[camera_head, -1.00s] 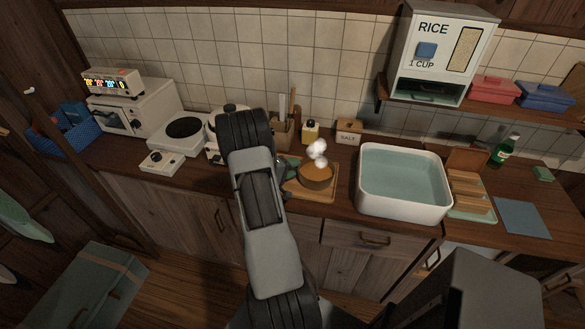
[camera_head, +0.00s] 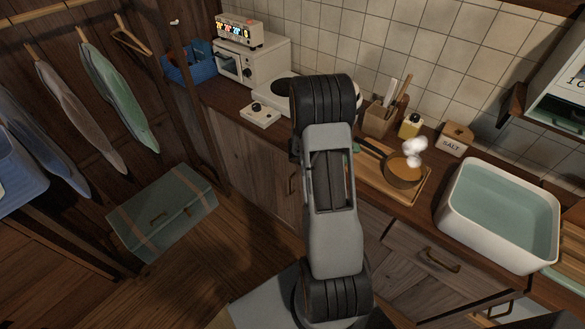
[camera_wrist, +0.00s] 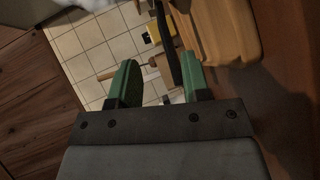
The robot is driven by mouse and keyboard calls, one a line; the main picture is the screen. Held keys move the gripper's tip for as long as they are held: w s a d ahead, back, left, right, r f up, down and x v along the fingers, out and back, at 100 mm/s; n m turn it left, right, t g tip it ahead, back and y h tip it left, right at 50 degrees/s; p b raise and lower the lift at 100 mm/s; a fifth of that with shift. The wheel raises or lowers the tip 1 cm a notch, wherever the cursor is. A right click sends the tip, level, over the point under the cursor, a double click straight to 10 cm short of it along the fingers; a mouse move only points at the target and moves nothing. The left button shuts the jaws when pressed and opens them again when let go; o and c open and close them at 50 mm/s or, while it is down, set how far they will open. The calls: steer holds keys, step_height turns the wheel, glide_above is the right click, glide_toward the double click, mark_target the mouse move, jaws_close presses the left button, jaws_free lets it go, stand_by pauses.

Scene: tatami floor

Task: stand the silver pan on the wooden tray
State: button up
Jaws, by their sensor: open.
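The pan (camera_head: 405,172) looks brownish in this light, so I cannot confirm silver. It sits upright on the wooden tray (camera_head: 375,183) on the counter, its dark handle (camera_head: 369,148) pointing up and left. White puffs hang above it. My gripper (camera_wrist: 160,82) is open, with green fingers. In the head view my arm hides most of it; a green bit (camera_head: 356,148) shows near the handle's end. In the wrist view the dark handle (camera_wrist: 168,45) shows between and beyond the fingers; I cannot tell whether they touch it. The tray (camera_wrist: 272,25) lies at upper right.
A white water-filled basin (camera_head: 450,222) stands right of the tray. A utensil holder (camera_head: 377,120), a yellow bottle (camera_head: 410,126) and a salt box (camera_head: 456,140) stand behind it. A teal chest (camera_head: 165,212) is on the floor at left.

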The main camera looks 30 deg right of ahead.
steer(key=w+a+r+n+t+y, duration=0.1)
steer(key=w+a+r+t, duration=0.2)
steer(key=w+t, duration=0.25)
steer(key=w+a+r+t+y, duration=0.1)
steer(key=w+a+r+t, duration=0.25)
steer(key=w+t, duration=0.2)
steer(key=w+a+r+n+t+y, duration=0.1)
steer(key=w+a+r+t+y, duration=0.15)
steer(key=a, duration=0.35)
steer(key=w+a+r+n+t+y, duration=0.1)
steer(key=w+a+r+t+y, duration=0.15)
steer(key=a, duration=0.25)
steer(key=s+a+r+n+g+y, duration=0.1)
steer(key=s+a+r+n+y, duration=0.1)
steer(key=s+a+y, duration=0.35)
steer(key=s+a+r+n+g+y, duration=0.1)
steer(key=s+a+r+y, duration=0.15)
steer(key=a, duration=0.65)
steer(key=s+a+f+g+h, duration=0.1)
steer(key=s+g, duration=0.3)
steer(key=s, duration=0.9)
steer(key=shift+s+f+m+g, duration=0.15)
steer(key=shift+f+m+g, duration=0.15)
